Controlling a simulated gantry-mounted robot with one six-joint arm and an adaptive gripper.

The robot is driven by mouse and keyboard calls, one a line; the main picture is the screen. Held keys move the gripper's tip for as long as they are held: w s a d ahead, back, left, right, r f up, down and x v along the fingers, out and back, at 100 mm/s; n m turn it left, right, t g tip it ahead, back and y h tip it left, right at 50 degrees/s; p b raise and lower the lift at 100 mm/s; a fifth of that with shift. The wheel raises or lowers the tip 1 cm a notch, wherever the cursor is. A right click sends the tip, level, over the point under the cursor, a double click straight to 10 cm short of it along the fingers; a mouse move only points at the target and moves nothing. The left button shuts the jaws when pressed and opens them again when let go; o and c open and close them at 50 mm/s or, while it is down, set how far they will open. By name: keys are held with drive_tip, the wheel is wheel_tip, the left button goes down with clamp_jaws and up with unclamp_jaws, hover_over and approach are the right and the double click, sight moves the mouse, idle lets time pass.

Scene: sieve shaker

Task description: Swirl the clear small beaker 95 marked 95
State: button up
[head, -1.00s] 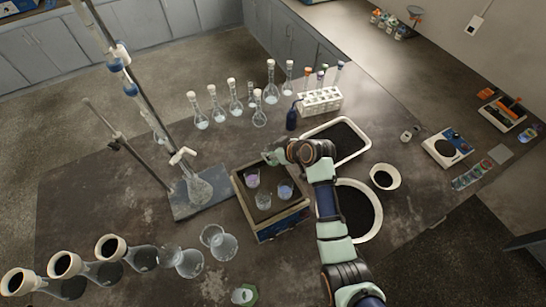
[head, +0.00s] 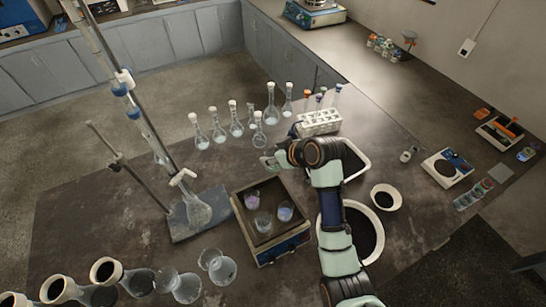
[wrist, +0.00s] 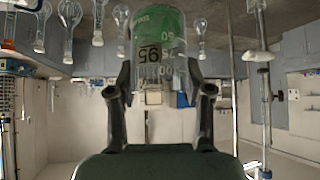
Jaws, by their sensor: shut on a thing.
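My gripper (wrist: 160,88) is shut on a clear small beaker (wrist: 150,72) marked 95. The marking reads upside down in the wrist view, and a green layer shows at the picture-top end of the beaker. In the head view my gripper (head: 271,163) is in the air past the far edge of the shaker, and the held beaker is too small there to make out clearly. The shaker (head: 283,248) stands on the bench. On its tray are a purple-tinted beaker (head: 252,200), a clear one (head: 263,223) and a blue one (head: 285,211).
Stoppered flasks (head: 219,134) and a white tube rack (head: 318,122) stand beyond my gripper. A burette stand with a flask (head: 197,212) is left of the shaker. Black-filled white basins (head: 376,240) lie right, partly behind my arm.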

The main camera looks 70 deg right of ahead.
wheel_tip(320, 180, up, 5)
drive_tip(key=p, duration=0.5)
